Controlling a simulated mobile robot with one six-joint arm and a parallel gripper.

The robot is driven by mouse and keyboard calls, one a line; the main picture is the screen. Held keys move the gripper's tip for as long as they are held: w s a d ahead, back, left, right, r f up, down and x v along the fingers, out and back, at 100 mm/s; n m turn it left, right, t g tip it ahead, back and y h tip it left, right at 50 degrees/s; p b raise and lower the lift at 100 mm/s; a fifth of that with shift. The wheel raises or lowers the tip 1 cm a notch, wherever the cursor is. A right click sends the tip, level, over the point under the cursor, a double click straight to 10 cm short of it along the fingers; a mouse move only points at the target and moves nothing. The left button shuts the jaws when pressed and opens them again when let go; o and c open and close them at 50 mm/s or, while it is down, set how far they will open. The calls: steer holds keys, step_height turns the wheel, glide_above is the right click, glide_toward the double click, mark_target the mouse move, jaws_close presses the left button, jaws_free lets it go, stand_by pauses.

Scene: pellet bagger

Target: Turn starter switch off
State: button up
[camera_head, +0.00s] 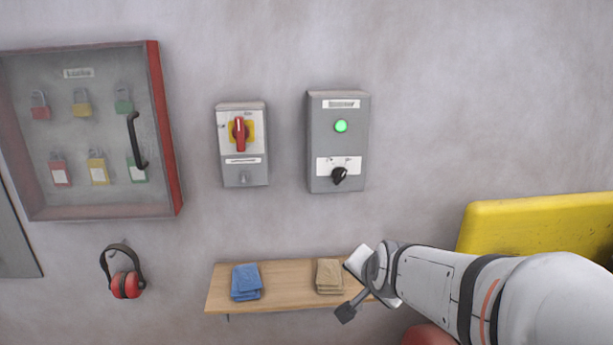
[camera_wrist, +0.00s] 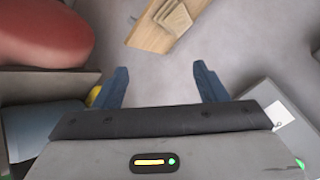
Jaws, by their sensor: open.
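A grey wall box (camera_head: 318,145) carries a lit green lamp (camera_head: 341,126) and a black rotary knob (camera_head: 340,175) on a white plate near its bottom. The knob looks tilted; its exact pointing is too small to tell. To its left, a second grey box (camera_head: 259,178) has a red handle (camera_head: 240,133) standing upright on a yellow plate. The labels are unreadable. My gripper (camera_head: 352,288) is open and empty, below the lamp box and in front of the shelf's right end. In the wrist view my gripper (camera_wrist: 160,70) has nothing between its fingers; part of the lamp box (camera_wrist: 258,97) shows at right.
A wooden shelf (camera_head: 285,270) below holds blue cloths (camera_head: 246,282) and beige cloths (camera_head: 329,275). A padlock cabinet (camera_head: 155,100) and ear defenders (camera_head: 125,283) are at left. A yellow panel (camera_head: 530,222) stands at right behind my arm. The wall around the boxes is clear.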

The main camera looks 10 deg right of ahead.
steer(key=w+r+m+t, duration=0.3)
steer(key=w+r+m, duration=0.1)
steer(key=w+m, duration=0.25)
steer(key=m+t+p, duration=0.2)
steer(key=m+t, duration=0.4)
steer(key=m, duration=0.2)
glide_toward(341, 178)
steer(key=w, duration=0.2)
steer(key=w+p, duration=0.2)
steer(key=w, duration=0.5)
steer(key=shift+d+f, duration=0.1)
steer(key=shift+c, duration=0.4)
